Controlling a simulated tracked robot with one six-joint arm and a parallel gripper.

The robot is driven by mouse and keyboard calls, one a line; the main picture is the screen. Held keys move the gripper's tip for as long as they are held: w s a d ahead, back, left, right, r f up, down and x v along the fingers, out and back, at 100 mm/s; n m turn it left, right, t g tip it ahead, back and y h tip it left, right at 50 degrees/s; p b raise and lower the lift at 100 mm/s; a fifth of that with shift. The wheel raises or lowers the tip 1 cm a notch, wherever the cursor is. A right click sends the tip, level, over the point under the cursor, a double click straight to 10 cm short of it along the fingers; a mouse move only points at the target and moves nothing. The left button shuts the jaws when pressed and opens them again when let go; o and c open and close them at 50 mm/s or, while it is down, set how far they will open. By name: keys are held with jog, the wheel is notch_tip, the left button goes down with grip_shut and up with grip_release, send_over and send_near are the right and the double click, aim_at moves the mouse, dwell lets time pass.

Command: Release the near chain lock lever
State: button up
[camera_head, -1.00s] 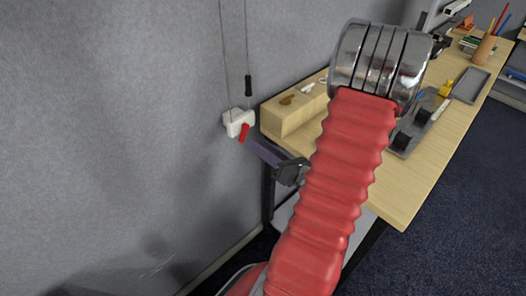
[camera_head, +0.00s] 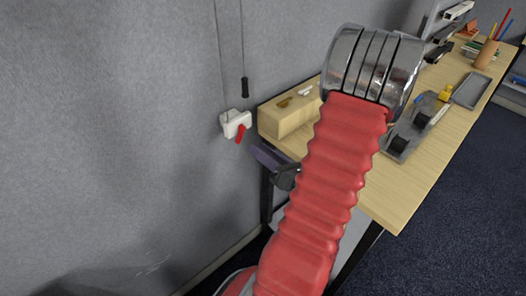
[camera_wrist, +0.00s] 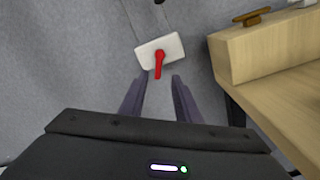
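The chain lock is a small white block (camera_head: 232,119) on the grey wall, with a red lever (camera_head: 240,134) that hangs down, slightly slanted. In the wrist view the white block (camera_wrist: 149,49) is tilted and the red lever (camera_wrist: 159,64) points down towards my gripper. My gripper (camera_wrist: 159,80) is open, its two dark purple fingers apart, one to each side below the lever's tip. Nothing is held between them. In the head view my gripper (camera_head: 254,149) is just right of and below the lever, with a small gap visible.
Two thin cords run up the wall from the lock; one bears a black toggle (camera_head: 245,87). The wall left of the lock is clear.

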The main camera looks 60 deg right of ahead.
jog(key=w+a+r+n+g+y, duration=0.2)
jog(key=w+a+n+g+y, duration=0.15)
jog(key=a+n+y, duration=0.55)
jog(key=w+a+r+n+g+y, duration=0.2)
jog(key=w+a+n+y, duration=0.3)
jog(key=a, duration=0.8)
jog(key=s+a+n+g+h, duration=0.25)
jog(key=a+n+g, duration=0.25)
jog(key=a+n, duration=0.3)
jog(key=s+a+n+g+h, duration=0.1)
jog(key=s+a+n+g, duration=0.35)
jog(key=n, duration=0.45)
notch_tip(320, 180, up, 9)
jog(key=n+t+h, duration=0.3)
jog(key=n+h, duration=0.3)
jog(key=n, duration=0.7)
jog(key=shift+a, duration=0.35)
jog(key=shift+o, duration=0.2)
jog(key=shift+s+h, duration=0.25)
